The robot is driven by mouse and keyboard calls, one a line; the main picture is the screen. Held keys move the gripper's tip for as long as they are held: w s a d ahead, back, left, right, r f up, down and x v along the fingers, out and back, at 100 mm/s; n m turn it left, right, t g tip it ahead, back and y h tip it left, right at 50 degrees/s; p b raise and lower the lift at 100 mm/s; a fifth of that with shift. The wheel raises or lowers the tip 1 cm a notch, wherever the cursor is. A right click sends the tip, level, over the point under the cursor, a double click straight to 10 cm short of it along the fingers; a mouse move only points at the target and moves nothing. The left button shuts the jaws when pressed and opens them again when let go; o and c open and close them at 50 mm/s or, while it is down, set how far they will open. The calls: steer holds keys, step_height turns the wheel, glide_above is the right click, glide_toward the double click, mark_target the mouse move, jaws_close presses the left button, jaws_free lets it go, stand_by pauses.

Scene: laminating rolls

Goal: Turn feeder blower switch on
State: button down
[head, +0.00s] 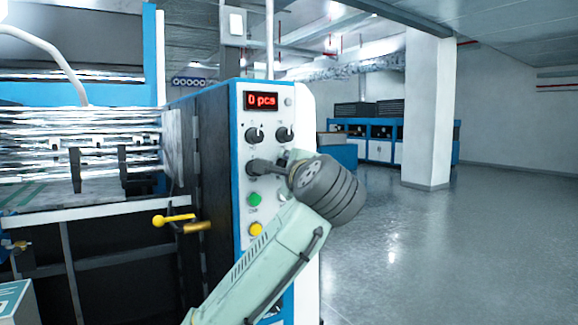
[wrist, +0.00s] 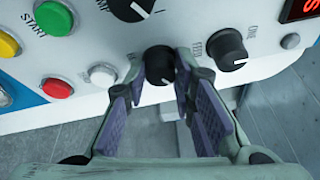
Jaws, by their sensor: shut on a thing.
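My gripper (head: 282,166) reaches the front of the machine's control panel (head: 243,219). In the wrist view its two fingers (wrist: 160,78) are around a black rotary knob (wrist: 159,64), shut on it from both sides. The gripped knob's label is hidden, so I cannot read whether it is the feeder blower switch. A second black knob (wrist: 226,48), marked FEED, is to its right in the wrist view. Another black knob (wrist: 130,8) with a white pointer is at the top edge. In the head view my gripper and wrist cover the gripped knob.
A white button (wrist: 102,75), a red button (wrist: 57,88), a green button (wrist: 53,17) and a yellow button (wrist: 8,44) are left of the fingers. A red display (head: 262,101) reads 0 pcs. A yellow-tipped lever (head: 173,219) sticks out left of the panel. Open floor (head: 430,250) lies right.

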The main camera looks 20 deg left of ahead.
stand_by(0.4)
steer(key=c, duration=1.3)
jaws_free()
steer(key=shift+c, duration=0.2)
steer(key=v, duration=1.2)
steer(key=shift+r, duration=0.1)
